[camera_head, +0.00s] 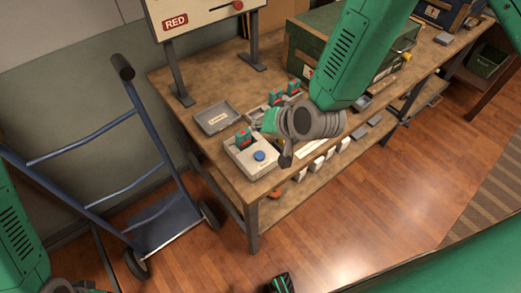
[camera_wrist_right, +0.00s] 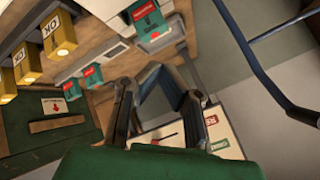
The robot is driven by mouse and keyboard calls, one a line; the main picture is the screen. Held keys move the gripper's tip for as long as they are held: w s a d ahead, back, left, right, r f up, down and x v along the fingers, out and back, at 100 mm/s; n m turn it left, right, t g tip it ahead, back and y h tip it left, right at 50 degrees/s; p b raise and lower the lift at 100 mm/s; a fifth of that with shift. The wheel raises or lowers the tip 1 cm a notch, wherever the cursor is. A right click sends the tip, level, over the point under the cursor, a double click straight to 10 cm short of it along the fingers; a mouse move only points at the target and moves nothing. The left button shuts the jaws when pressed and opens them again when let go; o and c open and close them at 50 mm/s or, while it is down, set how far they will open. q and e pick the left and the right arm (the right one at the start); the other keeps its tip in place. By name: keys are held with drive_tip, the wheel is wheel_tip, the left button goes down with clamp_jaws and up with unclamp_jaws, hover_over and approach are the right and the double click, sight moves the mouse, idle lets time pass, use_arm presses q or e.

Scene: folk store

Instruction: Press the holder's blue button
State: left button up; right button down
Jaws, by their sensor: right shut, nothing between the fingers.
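The holder (camera_head: 243,162) is a pale grey box at the near corner of the wooden workbench. It has a round blue button (camera_head: 259,155) on top and a teal-and-red device (camera_head: 244,138) standing in its back part. My right gripper (camera_head: 286,160) is shut and empty, pointing down just right of the button and apart from it, as far as I can tell. In the right wrist view its dark fingers (camera_wrist_right: 160,85) meet in the middle; the teal device (camera_wrist_right: 146,18) shows above them. The blue button is not visible there. My left arm shows at the left edge, its gripper out of frame.
A grey tray (camera_head: 215,118) and other teal devices (camera_head: 276,96) lie behind the holder. A green case (camera_head: 315,50) stands farther back, and a RED sign board (camera_head: 205,15) rises behind. A blue hand truck (camera_head: 165,225) stands left of the bench (camera_head: 185,140). The floor in front is mostly clear.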

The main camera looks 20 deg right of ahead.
sight(260, 155)
drive_tip(key=shift+f, duration=0.15)
wheel_tip(260, 155, down, 8)
drive_tip(key=b, duration=0.6)
drive_tip(key=shift+b, duration=0.3)
drive_tip(key=shift+f, duration=0.35)
drive_tip(key=shift+f, duration=0.1)
idle(0.7)
drive_tip(key=shift+f+b, duration=0.25)
drive_tip(key=shift+b, duration=0.1)
